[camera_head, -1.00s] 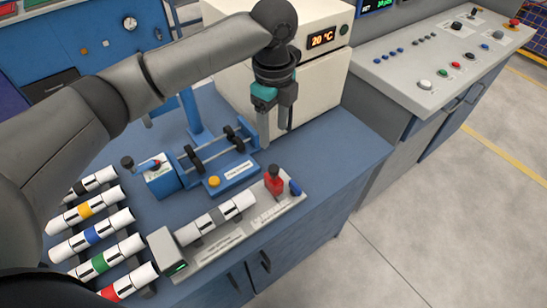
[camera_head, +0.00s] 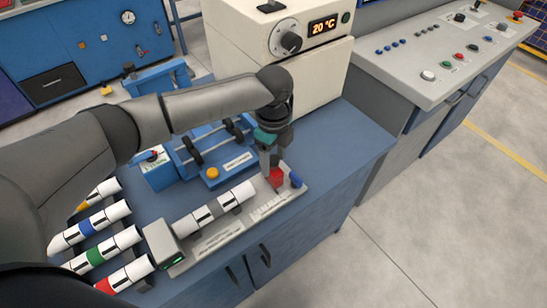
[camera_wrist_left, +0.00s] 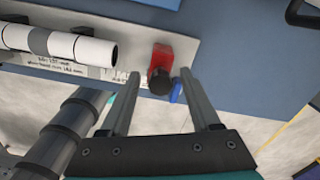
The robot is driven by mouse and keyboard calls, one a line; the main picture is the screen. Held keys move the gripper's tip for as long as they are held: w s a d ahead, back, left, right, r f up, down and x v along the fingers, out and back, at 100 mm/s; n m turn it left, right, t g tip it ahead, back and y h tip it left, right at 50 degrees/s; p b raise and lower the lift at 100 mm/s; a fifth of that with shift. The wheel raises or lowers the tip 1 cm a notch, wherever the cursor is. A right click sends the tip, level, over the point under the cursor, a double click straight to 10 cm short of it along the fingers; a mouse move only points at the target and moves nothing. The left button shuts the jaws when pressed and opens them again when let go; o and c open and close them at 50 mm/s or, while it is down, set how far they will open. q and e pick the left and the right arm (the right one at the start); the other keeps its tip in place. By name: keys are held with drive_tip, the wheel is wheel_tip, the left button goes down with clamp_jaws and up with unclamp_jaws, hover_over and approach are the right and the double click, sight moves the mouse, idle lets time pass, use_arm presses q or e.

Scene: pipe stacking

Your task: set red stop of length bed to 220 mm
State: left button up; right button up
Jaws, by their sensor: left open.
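The length bed (camera_head: 206,246) is a grey tray along the bench's front edge. A white pipe with a grey band (camera_head: 214,209) lies on it. The red stop (camera_head: 276,178) stands near the bed's right end, with a blue lever (camera_head: 296,180) beside it. My left gripper (camera_head: 270,163) is just above the red stop. In the left wrist view the red stop (camera_wrist_left: 161,56) and its dark knob (camera_wrist_left: 160,82) lie ahead of and between the open fingers (camera_wrist_left: 158,95). The blue lever (camera_wrist_left: 176,92) is near the right finger. The scale is too small to read. My right gripper is not in view.
Several banded pipes (camera_head: 104,217) lie in a rack at the left. A blue fixture with rollers (camera_head: 212,150) stands behind the bed. A white oven (camera_head: 320,60) reading 20 °C is at the back. The bench to the right is clear.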

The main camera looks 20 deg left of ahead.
use_arm(q)
clamp_jaws()
idle(0.4)
idle(0.9)
